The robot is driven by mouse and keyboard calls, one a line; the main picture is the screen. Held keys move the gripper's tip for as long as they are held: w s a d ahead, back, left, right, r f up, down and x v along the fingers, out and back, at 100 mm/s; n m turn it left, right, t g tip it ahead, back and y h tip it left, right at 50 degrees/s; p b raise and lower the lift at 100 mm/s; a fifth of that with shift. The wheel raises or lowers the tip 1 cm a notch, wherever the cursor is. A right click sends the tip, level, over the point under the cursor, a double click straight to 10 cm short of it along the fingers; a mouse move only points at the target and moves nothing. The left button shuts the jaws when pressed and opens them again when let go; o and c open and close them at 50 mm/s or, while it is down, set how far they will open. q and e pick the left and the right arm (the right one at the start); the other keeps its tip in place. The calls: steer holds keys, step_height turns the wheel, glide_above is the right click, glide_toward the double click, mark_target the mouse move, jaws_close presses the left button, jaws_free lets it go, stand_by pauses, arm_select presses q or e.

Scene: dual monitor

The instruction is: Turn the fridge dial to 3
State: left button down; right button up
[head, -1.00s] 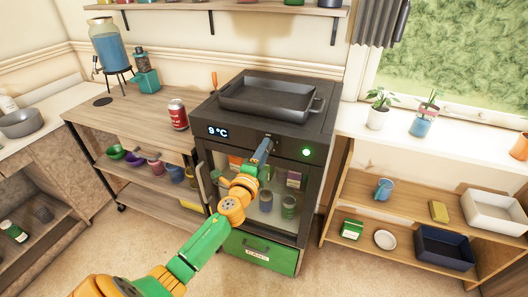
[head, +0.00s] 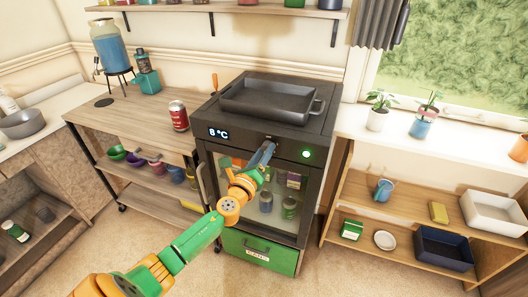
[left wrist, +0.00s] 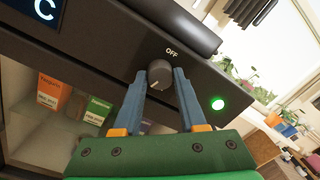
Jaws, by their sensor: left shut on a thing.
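The black fridge (head: 228,149) stands in the middle of the head view, and its display (head: 219,133) reads 8 °C. The dark round dial (left wrist: 160,74) is on the fridge's front panel below the word OFF in the left wrist view. My left gripper (left wrist: 160,82) has its two blue fingers on either side of the dial and is shut on it. In the head view my left gripper (head: 268,150) reaches the panel and mostly hides the dial. My right gripper is not in view.
A green light (head: 306,154) glows on the panel right of the dial. A black pan (head: 268,100) sits on top of the fridge. A red can (head: 178,115) stands on the wooden counter to the left. Jars and boxes show behind the glass door.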

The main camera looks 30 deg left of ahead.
arm_select(q)
steer(key=shift+f+m, duration=0.2)
steer(key=shift+m, duration=0.9)
steer(key=shift+d, duration=0.1)
steer(key=c, duration=0.6)
jaws_free()
steer(key=shift+o, duration=0.7)
steer(key=shift+r, duration=0.1)
steer(key=shift+s, duration=0.1)
steer(key=v, duration=0.7)
steer(key=shift+p, duration=0.3)
